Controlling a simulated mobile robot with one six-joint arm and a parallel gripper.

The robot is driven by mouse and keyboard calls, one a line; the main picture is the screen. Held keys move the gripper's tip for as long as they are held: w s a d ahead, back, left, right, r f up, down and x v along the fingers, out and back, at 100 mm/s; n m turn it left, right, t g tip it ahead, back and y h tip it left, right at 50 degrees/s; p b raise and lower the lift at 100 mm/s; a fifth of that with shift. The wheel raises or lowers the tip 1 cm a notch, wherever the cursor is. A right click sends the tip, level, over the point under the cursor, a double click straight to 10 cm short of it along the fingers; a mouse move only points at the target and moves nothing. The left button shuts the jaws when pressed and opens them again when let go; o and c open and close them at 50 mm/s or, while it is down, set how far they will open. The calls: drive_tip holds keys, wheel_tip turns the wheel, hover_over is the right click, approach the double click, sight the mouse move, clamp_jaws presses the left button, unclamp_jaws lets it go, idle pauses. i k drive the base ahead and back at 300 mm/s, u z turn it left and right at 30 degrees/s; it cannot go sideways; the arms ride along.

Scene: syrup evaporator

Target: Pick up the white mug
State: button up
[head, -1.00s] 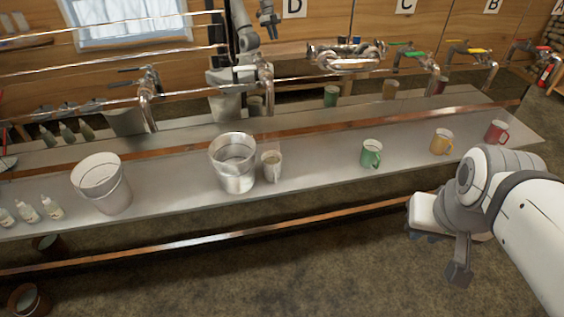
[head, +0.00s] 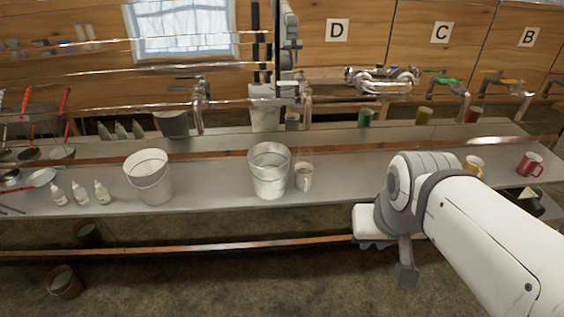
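The white mug (head: 304,179) stands upright on the grey metal counter, just right of a metal bucket (head: 268,178), its handle towards the right. The mug and bucket look very close; I cannot tell if they touch. My gripper (head: 388,258) hangs at the end of my white arm, in front of the counter and to the right of and nearer than the mug. It is apart from the mug. Its fingers are too unclear to show whether they are open or shut.
A white bucket (head: 148,182) and several small bottles (head: 80,193) stand left on the counter (head: 215,182). A yellow mug (head: 474,165) and a red mug (head: 530,165) stand right. A copper-coloured rail (head: 200,248) runs along the front. Counter space right of the white mug looks clear.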

sight(304, 168)
drive_tip(key=u, duration=0.15)
drive_tip(key=i, duration=1)
drive_tip(key=u, duration=0.05)
